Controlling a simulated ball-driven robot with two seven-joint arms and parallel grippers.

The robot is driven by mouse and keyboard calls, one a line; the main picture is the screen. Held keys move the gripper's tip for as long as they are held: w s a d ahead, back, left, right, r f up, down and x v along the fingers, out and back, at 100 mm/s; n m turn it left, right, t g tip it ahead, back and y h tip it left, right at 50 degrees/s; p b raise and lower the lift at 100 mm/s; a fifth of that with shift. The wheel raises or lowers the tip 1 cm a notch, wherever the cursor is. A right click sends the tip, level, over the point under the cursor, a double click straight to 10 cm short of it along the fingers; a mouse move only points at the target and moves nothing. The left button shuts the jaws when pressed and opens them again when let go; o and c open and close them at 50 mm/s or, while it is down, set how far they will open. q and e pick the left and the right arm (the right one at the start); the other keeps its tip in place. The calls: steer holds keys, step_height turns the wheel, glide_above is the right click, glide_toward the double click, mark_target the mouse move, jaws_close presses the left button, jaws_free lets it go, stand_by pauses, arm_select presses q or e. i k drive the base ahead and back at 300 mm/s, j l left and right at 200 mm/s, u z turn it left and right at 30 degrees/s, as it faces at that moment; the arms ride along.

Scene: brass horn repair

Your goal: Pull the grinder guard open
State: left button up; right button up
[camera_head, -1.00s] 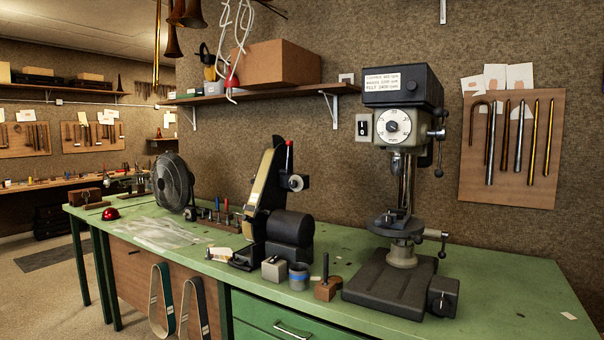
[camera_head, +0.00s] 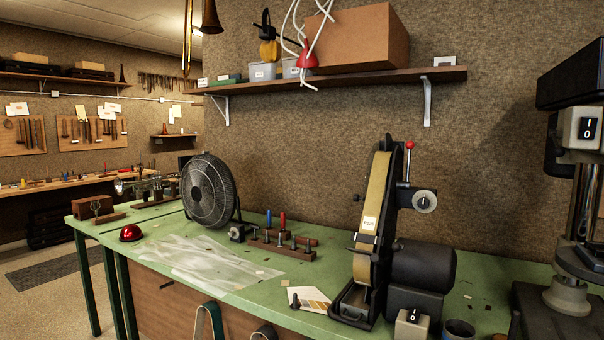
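The grinder is a black belt machine (camera_head: 385,245) with a tan upright belt (camera_head: 371,205), standing on the green bench right of centre. A dark cover (camera_head: 391,195) runs along the belt's back and right side; I cannot tell whether this is the guard or whether it is open. A red-tipped lever (camera_head: 409,160) rises at its top, with a round knob (camera_head: 424,201) to the right. Neither of my grippers is in view.
The green bench (camera_head: 484,275) holds a fan (camera_head: 209,191), a rack of tools (camera_head: 283,246), a clear plastic sheet (camera_head: 212,262) and a red dome (camera_head: 130,233). A drill press (camera_head: 567,295) stands at the right edge. A shelf (camera_head: 330,79) hangs above.

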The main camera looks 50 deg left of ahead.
mark_target(356, 198)
steer(key=k+j+u, duration=0.15)
steer(key=j, duration=1.2)
steer(key=j+u, duration=0.1)
steer(key=j, duration=1.25)
steer(key=k, duration=0.05)
